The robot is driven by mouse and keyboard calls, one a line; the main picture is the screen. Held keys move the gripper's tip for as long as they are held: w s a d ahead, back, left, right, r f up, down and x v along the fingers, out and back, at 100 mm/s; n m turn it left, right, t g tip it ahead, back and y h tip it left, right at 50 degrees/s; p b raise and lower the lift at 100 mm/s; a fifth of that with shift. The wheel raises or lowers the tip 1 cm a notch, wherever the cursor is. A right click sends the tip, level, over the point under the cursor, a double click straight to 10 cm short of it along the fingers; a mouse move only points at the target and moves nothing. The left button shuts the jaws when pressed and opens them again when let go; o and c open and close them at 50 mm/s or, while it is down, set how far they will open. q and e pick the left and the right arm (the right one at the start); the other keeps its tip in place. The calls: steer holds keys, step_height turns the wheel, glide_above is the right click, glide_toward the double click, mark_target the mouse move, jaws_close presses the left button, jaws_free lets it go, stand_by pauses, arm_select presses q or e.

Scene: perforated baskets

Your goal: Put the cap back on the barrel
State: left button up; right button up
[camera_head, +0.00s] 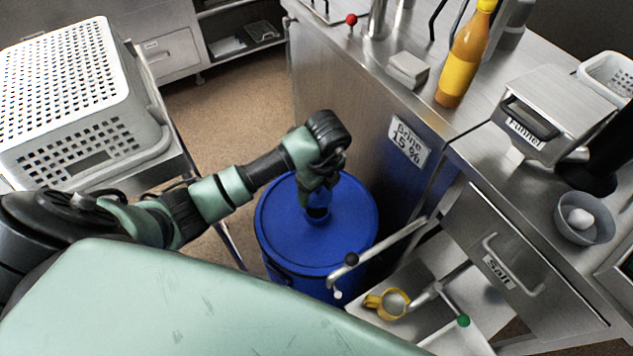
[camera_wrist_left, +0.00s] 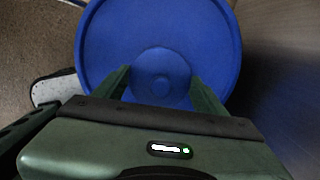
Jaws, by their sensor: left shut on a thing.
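A blue barrel (camera_head: 345,222) stands on the floor beside the steel counter, its round top facing up. My left gripper (camera_head: 318,192) reaches in from the left and points down over the middle of that top. It is shut on a small round blue cap (camera_head: 316,214), which shows just below the fingers. In the left wrist view the cap (camera_wrist_left: 160,88) lies between the two green fingers, with the barrel top (camera_wrist_left: 215,35) behind it. Cap and barrel have the same blue, so I cannot tell whether they touch. My right gripper is not in view.
A steel counter with a brine sign (camera_head: 408,141) stands right of the barrel. A white perforated basket (camera_head: 70,85) stands on the left.

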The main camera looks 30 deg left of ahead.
arm_select(q)
step_height(320, 180, down, 4)
steer(key=b, duration=0.3)
steer(key=shift+f, duration=0.15)
steer(key=shift+w+f+b, duration=0.1)
steer(key=shift+f+b, duration=0.55)
steer(key=shift+f, duration=0.1)
steer(key=shift+p, duration=0.3)
stand_by(0.4)
steer(key=shift+f, duration=0.15)
stand_by(1.2)
steer(key=o, duration=1.6)
steer(key=shift+c, duration=0.2)
steer(key=shift+o, duration=0.4)
